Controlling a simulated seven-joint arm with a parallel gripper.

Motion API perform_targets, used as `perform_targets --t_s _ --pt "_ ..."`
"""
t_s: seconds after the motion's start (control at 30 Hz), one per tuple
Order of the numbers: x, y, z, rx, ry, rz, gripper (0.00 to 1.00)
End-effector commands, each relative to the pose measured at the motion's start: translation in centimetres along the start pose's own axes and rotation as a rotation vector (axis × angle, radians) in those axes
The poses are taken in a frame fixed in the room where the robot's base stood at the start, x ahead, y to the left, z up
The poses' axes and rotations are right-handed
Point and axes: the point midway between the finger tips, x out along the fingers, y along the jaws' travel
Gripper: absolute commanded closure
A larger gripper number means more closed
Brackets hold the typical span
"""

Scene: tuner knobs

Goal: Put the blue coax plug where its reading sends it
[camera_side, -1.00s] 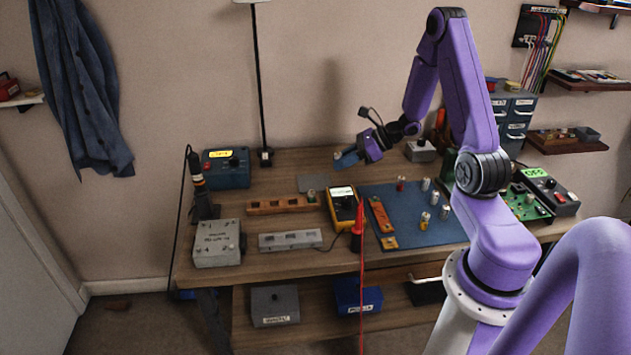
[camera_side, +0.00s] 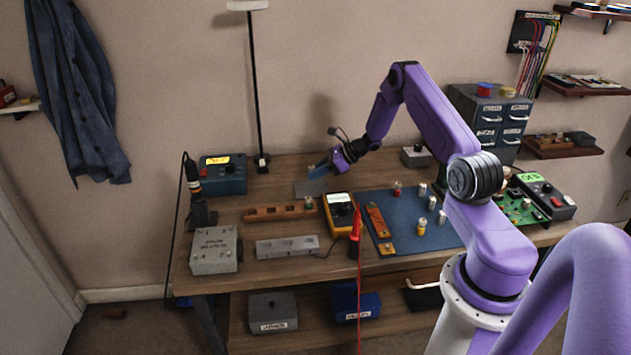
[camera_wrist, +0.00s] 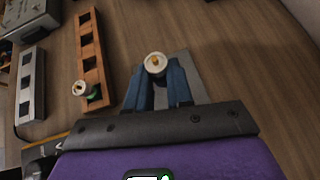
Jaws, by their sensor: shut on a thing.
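My gripper (camera_side: 316,173) is shut on a plug and holds it above a grey plate at the back middle of the bench. In the wrist view the held plug (camera_wrist: 155,62) shows a pale round end with a gold centre pin, between the blue fingers (camera_wrist: 155,88). Its coloured band is hidden, so I cannot tell its colour. The grey plate (camera_wrist: 190,72) lies below and beside the fingers. A yellow meter (camera_side: 341,213) stands in front of the plate; its reading is too small to read.
A wooden rack (camera_side: 268,213) holds a green-banded plug (camera_wrist: 80,89) at its right end. A grey metal rack (camera_side: 287,246) and a grey numbered box (camera_side: 214,257) stand in front. Several plugs stand on the blue mat (camera_side: 453,237). A blue box (camera_side: 223,176) stands back left.

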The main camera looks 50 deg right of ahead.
Motion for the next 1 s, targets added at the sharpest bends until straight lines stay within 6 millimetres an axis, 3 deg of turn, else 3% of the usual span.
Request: perform_targets --t_s 0.17,0.4,0.83,0.87,0.9,1.0 --pt "0.8 -0.6 -0.6 0.001 0.0 -0.001 1.0" --pt "2.3 -0.6 -2.8 0.002 0.0 -0.001 1.0" --pt "2.6 -0.6 -3.2 0.0 0.0 -0.001 1.0" --pt "2.6 -0.6 -3.2 0.0 0.0 -0.001 0.69" --pt "2.5 -0.6 -3.2 0.0 0.0 -0.001 0.56" --pt "2.5 -0.6 -3.2 0.0 0.0 -0.001 0.52"
